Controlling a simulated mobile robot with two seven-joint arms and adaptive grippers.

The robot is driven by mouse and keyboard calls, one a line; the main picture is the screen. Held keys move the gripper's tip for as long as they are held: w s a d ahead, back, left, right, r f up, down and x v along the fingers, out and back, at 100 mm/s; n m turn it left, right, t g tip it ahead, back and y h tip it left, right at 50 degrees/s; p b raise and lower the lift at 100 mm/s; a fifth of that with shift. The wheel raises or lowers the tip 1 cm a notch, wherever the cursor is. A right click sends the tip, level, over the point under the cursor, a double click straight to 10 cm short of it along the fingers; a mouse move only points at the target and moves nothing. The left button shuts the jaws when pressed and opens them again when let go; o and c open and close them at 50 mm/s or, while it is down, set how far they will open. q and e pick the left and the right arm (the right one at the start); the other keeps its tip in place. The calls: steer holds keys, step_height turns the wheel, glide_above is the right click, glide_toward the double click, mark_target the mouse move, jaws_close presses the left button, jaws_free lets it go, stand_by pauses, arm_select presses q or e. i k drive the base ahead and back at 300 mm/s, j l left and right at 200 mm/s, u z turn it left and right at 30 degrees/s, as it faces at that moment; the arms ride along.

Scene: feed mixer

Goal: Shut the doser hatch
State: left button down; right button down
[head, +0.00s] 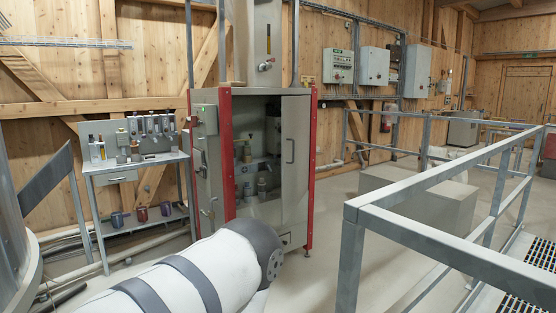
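The doser is a grey metal cabinet (262,92) with red corner posts, standing left of centre. Its front is partly open, and bottles and fittings (248,180) show inside. The hatch, a grey door panel (296,185) with a dark vertical handle (290,151), stands at the right side of the opening. It is not shut; I cannot tell its exact angle. My white arm with grey bands crosses the bottom of the view, its rounded joint in front of the cabinet's lower part. Neither gripper shows.
A small side table (128,165) with bottles and a lower shelf of cups stands left of the cabinet. A grey metal railing (352,250) fills the right foreground. Low grey blocks (440,208) stand behind it. Floor between cabinet and railing is clear.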

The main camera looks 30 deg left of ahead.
mark_target(295, 109)
steer(key=i+j, duration=0.1)
steer(key=j, duration=0.25)
steer(key=i+j, duration=0.1)
steer(key=j, duration=0.3)
steer(key=i+j, duration=0.1)
steer(key=j, duration=0.25)
steer(key=i+j, duration=0.1)
steer(key=j, duration=0.3)
steer(key=i+j, duration=0.5)
steer(key=j, duration=0.15)
steer(key=i+j, duration=0.5)
steer(key=j+z, duration=0.05)
steer(key=j, duration=0.05)
